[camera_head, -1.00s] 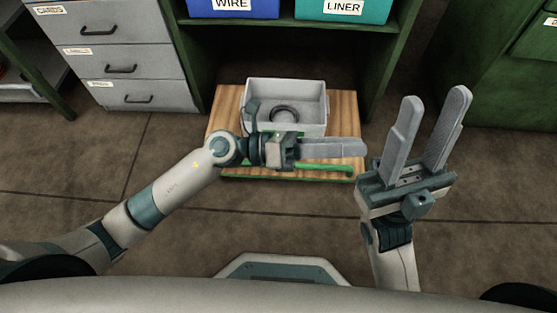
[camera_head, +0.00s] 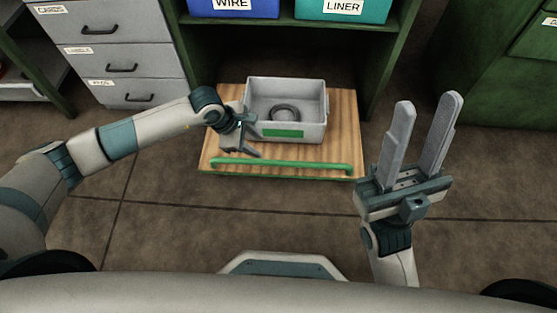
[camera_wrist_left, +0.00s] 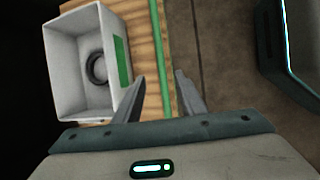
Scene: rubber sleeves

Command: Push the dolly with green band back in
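The dolly (camera_head: 344,153) is a low wooden platform with a green bar (camera_head: 285,165) along its near edge. It sticks out of the bottom of the green shelf unit. A grey bin (camera_head: 312,132) with a green label stands on it and holds a dark ring (camera_head: 285,112). My left gripper (camera_head: 256,143) is over the left part of the dolly, beside the bin, with its fingers apart and empty. In the left wrist view the fingers (camera_wrist_left: 158,95) point toward the green bar (camera_wrist_left: 160,55); I cannot tell whether they touch it. My right gripper (camera_head: 418,140) is open and empty, right of the dolly.
Grey drawers (camera_head: 120,65) stand at the left. A blue bin (camera_head: 233,8) and a teal bin (camera_head: 343,10) sit on the shelf above the dolly. A green cabinet (camera_head: 500,90) stands at the right. The floor in front of the dolly is clear.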

